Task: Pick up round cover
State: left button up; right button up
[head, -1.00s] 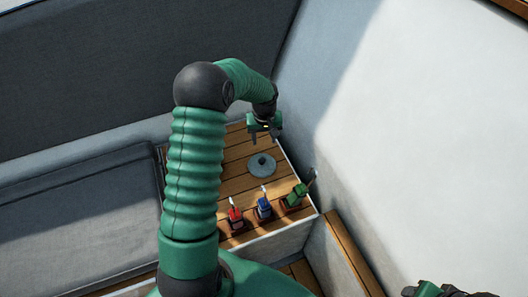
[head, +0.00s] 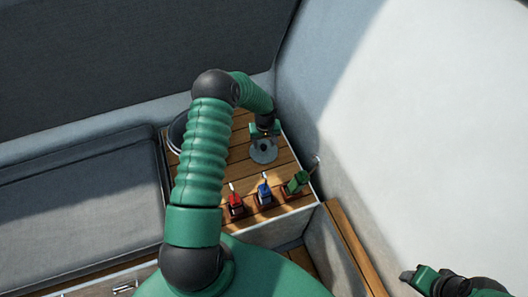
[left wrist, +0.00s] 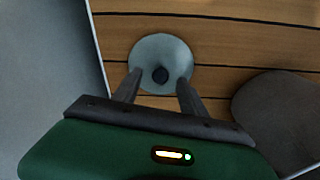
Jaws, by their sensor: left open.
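The round cover (head: 263,155) is a flat grey disc lying on the slatted wooden top. In the left wrist view the round cover (left wrist: 160,49) shows a dark central knob (left wrist: 160,75). My left gripper (head: 264,140) is over the cover, partly hiding it in the head view. In the left wrist view my left gripper (left wrist: 159,77) is open, with one finger on each side of the knob; I cannot tell if they touch it. My right gripper (head: 408,277) shows at the lower right, its jaws unclear.
Red (head: 235,206), blue (head: 264,194) and green (head: 297,184) levered fittings stand along the wooden top's (head: 239,150) front edge. A dark round shape (head: 177,132) lies at its left, partly behind my arm. A white wall (head: 420,130) rises on the right, a grey cushion (head: 80,215) lies left.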

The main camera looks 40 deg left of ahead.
pick_arm(q)
jog(key=shift+w+a+f, duration=0.1)
jog(key=shift+a+f, duration=0.1)
jog(key=shift+f, duration=0.4)
jog(key=shift+w+a+f, duration=0.1)
jog(key=shift+a+f, duration=0.05)
jog(key=shift+f, duration=0.45)
jog(key=shift+s+d+r, duration=0.1)
jog(key=shift+d+r, duration=0.15)
jog(key=c, duration=0.5)
jog(key=shift+a, duration=0.1)
grip_shut()
